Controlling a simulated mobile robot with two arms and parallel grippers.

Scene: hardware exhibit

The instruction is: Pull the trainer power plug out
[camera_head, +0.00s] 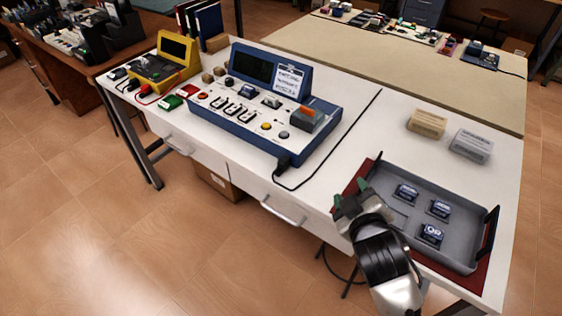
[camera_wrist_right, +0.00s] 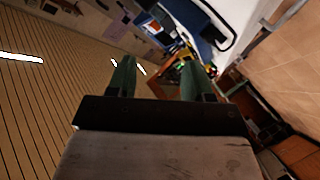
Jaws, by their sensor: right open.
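The blue and white trainer (camera_head: 262,97) stands in the middle of the white table in the head view. Its black power plug (camera_head: 283,162) sits at the trainer's front right corner, with a black cord running from it across the table. My right gripper (camera_head: 352,202) is open and empty, by the front edge of the table next to the grey tray. It is to the right of the plug and apart from it. In the right wrist view its two green fingers (camera_wrist_right: 158,80) are spread with nothing between them. My left gripper is in neither view.
The grey tray (camera_head: 398,226) with several small blue modules lies on a red mat at right. Two small boxes (camera_head: 427,122) (camera_head: 471,145) stand behind it. A yellow device (camera_head: 167,66) is at far left. White table is clear between the cord and tray.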

